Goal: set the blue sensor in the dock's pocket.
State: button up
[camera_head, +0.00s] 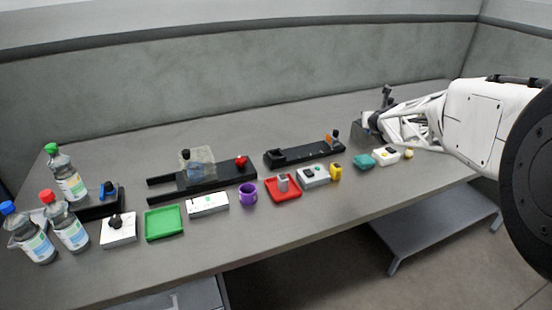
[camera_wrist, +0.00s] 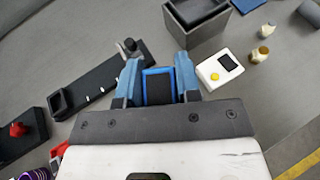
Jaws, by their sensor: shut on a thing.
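The blue sensor (camera_wrist: 158,86), a blue frame with a dark face, sits between the two fingers of my gripper (camera_wrist: 158,72) in the wrist view. The gripper is shut on it. In the head view the sensor cannot be made out, and my arm covers most of the gripper. The dock appears to be the long black base (camera_head: 305,152) at the middle back, with a raised square pocket at its left end and an upright lever at its right. In the wrist view the dock (camera_wrist: 100,85) lies left of the gripper, and its pocket looks empty.
An open grey box (camera_wrist: 196,38) stands just beyond the gripper. A white device with a yellow button (camera_wrist: 219,69) lies to the right. Bottles stand far left.

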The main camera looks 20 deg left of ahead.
jog(key=s+a+f+n+g+y, duration=0.1)
jog(key=s+a, duration=0.1)
jog(key=a, duration=0.9)
jog(key=s+a+f+n+g+y, duration=0.1)
jog(key=s+a+f+n+y, duration=0.1)
jog(key=a, duration=0.9)
jog(key=s+a+f+n+g+y, duration=0.1)
jog(key=s+a+f+n+y, duration=0.1)
jog(key=a, duration=0.9)
jog(key=shift+s+f, duration=0.2)
jog(key=shift+s, duration=0.2)
jog(key=shift+d, duration=0.1)
send_over(275, 156)
jog(key=shift+f, duration=2.5)
jog(key=shift+f, duration=2.5)
jog(key=shift+f, duration=0.15)
jog(key=o, duration=0.9)
jog(key=shift+r, duration=0.2)
